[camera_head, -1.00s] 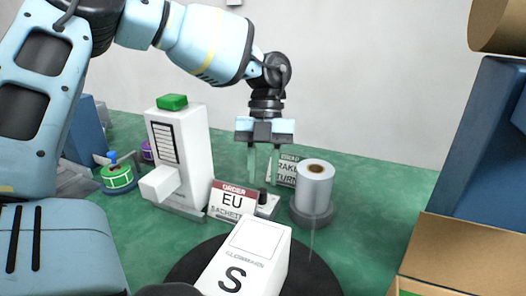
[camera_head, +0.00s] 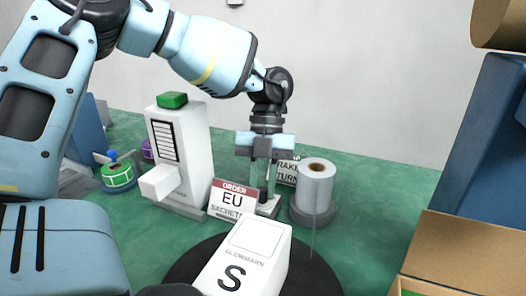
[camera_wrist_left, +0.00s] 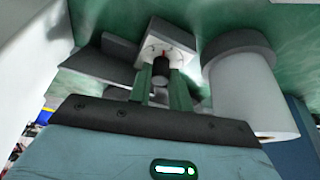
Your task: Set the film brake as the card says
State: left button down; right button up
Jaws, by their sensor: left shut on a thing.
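The film brake is a small pale block (camera_head: 268,207) with a dark knob (camera_wrist_left: 160,66) on it, beside the upright white film roll (camera_head: 316,185). My left gripper (camera_head: 262,192) points down over the brake. Its greenish fingers are shut on the knob, one on each side, as the left wrist view shows. A card reading "BRAKE TURNS" (camera_head: 286,173) stands behind, partly hidden by the gripper and the roll; its lower text cannot be read. A red-topped order card (camera_head: 232,199) reads "EU SACHETS". My right gripper is not in view.
A white box marked "S" (camera_head: 245,258) sits on a dark round plate (camera_head: 315,270) in front. A white machine with a green top (camera_head: 182,155) stands left of the brake. Green (camera_head: 118,176) and purple spools are further left. An open carton (camera_head: 465,250) is at right.

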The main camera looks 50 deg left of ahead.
pick_arm(q)
jog(key=shift+m+g+y, duration=0.3)
jog(key=shift+m+y, duration=0.1)
jog(key=shift+m, duration=0.8)
jog(key=c, duration=1.6)
grip_release()
jog(key=shift+o, duration=0.2)
jog(key=shift+r, duration=0.1)
jog(key=v, duration=0.7)
jog(key=shift+r, duration=0.35)
jog(key=shift+w, duration=0.1)
